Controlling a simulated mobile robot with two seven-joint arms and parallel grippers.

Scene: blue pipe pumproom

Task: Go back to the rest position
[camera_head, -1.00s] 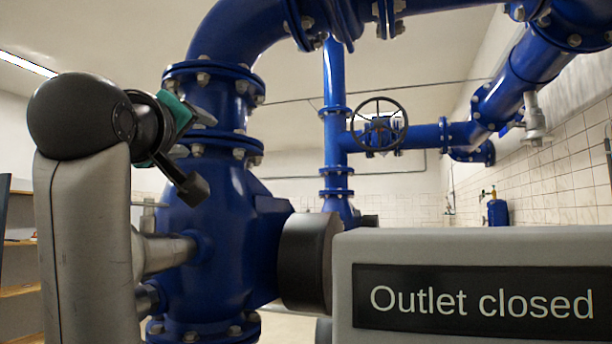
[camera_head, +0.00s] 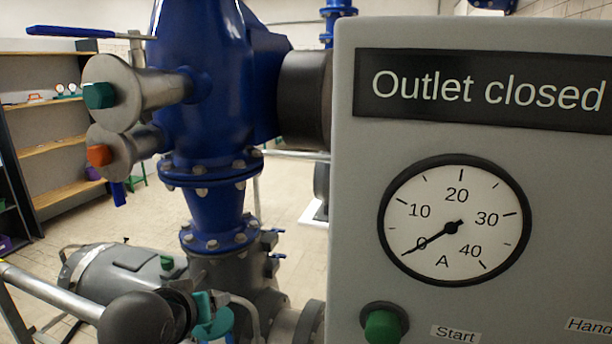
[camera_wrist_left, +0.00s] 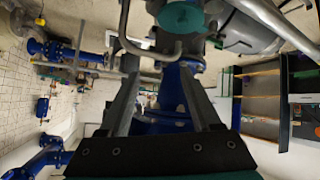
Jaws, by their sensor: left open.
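My left gripper (camera_head: 222,312) is low in the head view, beside the black rounded end of my arm and in front of the grey pump body. The left wrist view shows its two fingers (camera_wrist_left: 160,75) spread apart with nothing held between them. A blue flanged pipe and grey pump parts lie beyond the fingers. My right gripper is in neither current view.
A grey control box (camera_head: 450,310) marked "Outlet closed" fills the right side, with a round gauge (camera_head: 455,220) and a green Start button (camera_head: 382,327). A blue pipe column (camera_head: 200,90) stands left of it. Shelves (camera_head: 50,155) stand far left, with open floor before them.

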